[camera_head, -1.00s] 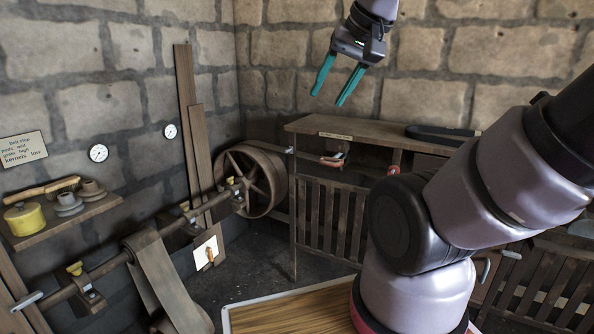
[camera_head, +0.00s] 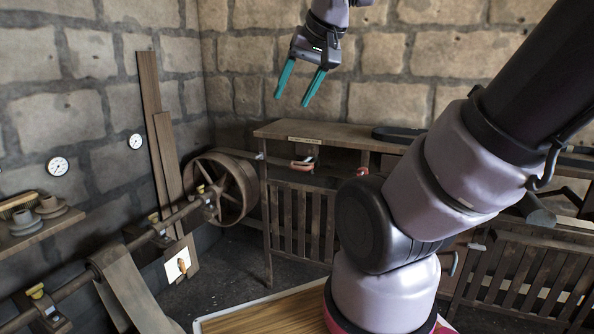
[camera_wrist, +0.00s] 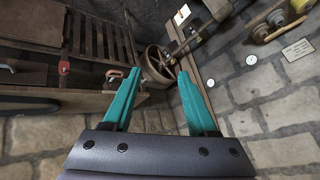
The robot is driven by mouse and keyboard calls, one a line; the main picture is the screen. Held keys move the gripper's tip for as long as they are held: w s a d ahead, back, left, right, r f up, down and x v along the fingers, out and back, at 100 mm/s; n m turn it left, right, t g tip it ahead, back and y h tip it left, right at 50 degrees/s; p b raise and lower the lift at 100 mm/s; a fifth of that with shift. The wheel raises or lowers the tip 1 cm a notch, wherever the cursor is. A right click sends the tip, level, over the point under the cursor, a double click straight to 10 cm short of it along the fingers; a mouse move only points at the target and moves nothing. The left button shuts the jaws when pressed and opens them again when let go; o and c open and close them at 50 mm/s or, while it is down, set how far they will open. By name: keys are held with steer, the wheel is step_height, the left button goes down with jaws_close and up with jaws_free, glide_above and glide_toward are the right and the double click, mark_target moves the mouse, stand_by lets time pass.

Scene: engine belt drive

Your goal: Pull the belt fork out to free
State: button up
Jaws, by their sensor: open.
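My gripper (camera_head: 293,103) is open and empty, its two teal fingers pointing down in the head view, high in front of the stone wall. In the wrist view the open fingers (camera_wrist: 160,100) reach forward, with the spoked pulley between and beyond them. A red-handled fitting (camera_head: 302,164) sits at the front of the wooden bench, beside a thin metal rod leading towards the spoked pulley (camera_head: 222,188). It also shows in the wrist view (camera_wrist: 114,73), left of the fingers. I cannot tell for sure whether this is the belt fork. My gripper touches none of these.
The wooden bench (camera_head: 330,137) has a slatted front. A long shaft (camera_head: 130,243) with a flat belt (camera_head: 138,298) runs along the left wall. A shelf (camera_head: 38,232) and gauges are on that wall. A wooden-topped table (camera_head: 265,317) stands low in front.

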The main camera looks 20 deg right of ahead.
mark_target(299, 169)
steer(key=w+d+f+n+t+h, duration=0.1)
steer(key=w+d+f+n, duration=0.3)
steer(key=w, duration=0.7)
steer(key=w+d+f+n+t+h, duration=0.15)
steer(key=w+d, duration=0.35)
steer(key=w, duration=0.6)
steer(key=w+d+f+n+t+h, duration=0.1)
steer(key=w+d+f+n, duration=0.3)
steer(key=w, duration=0.6)
steer(key=w+d+f+n+t, duration=0.1)
steer(key=w+d+f+n, duration=0.1)
steer(key=w+d+f, duration=0.3)
steer(key=w+d+f+n+t+y, duration=0.1)
steer(key=w+f+n, duration=0.2)
steer(key=f, duration=0.5)
steer(key=w+d+f+n+t, duration=0.2)
steer(key=w+d+f, duration=0.15)
steer(key=f, duration=0.25)
step_height(299, 169, down, 10)
steer(key=d+f+n+t, duration=0.1)
steer(key=d+n+t, duration=0.1)
steer(key=n, duration=0.1)
steer(key=shift+g+y, duration=0.25)
steer(key=shift+y, duration=0.1)
steer(key=w, duration=0.6)
steer(key=w+f, duration=0.1)
steer(key=w, duration=0.3)
steer(key=shift+w, duration=0.1)
jaws_close()
